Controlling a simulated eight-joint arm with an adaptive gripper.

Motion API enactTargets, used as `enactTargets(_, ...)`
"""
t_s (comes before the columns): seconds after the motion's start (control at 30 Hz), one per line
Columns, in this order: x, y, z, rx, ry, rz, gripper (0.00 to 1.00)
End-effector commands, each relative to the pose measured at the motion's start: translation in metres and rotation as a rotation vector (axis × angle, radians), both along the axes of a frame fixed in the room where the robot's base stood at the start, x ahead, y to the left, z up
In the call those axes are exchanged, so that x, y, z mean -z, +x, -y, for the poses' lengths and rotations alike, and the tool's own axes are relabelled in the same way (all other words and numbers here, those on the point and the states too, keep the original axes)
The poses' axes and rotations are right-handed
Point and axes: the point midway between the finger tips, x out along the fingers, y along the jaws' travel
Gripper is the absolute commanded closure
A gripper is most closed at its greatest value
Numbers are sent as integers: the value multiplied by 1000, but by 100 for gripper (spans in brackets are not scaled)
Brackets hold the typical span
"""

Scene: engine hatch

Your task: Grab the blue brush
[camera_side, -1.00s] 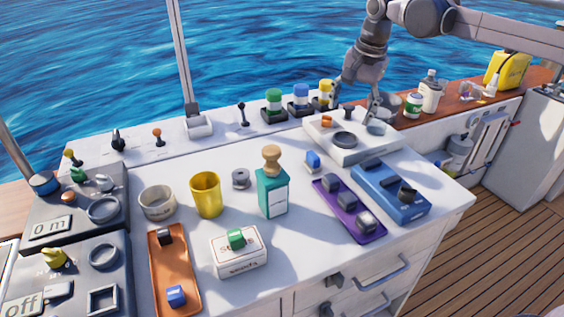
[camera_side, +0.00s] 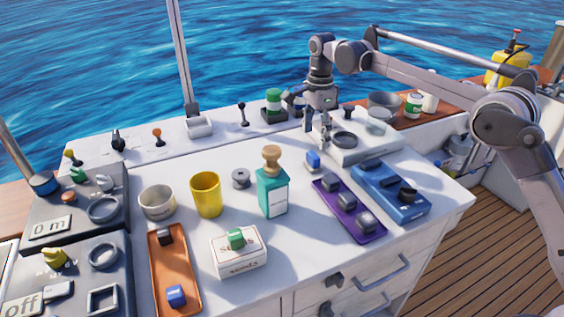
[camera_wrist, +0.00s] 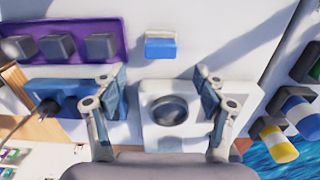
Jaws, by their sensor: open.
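The blue brush (camera_side: 313,159) is a small blue block with a pale strip along one edge. My gripper (camera_side: 318,130) is above the counter, just behind the brush in the side view.
A purple tray (camera_side: 352,223) with dark blocks and a blue box (camera_side: 390,190) lie right of the brush. A teal bottle (camera_side: 272,195) with a wooden top stands to its left. A white box with a round dial (camera_side: 345,139) lies behind. The counter around the brush is clear.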

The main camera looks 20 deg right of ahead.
Motion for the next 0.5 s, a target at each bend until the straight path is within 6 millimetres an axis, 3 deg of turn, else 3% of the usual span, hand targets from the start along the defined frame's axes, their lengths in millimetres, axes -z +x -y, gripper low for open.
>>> enactTargets(0.1,14,0,0,-1,0,0,28)
enactTargets(0.37,30,0,-1,-1,0,1,28)
enactTargets(0.5,50,1,-2,-1,0,1,28)
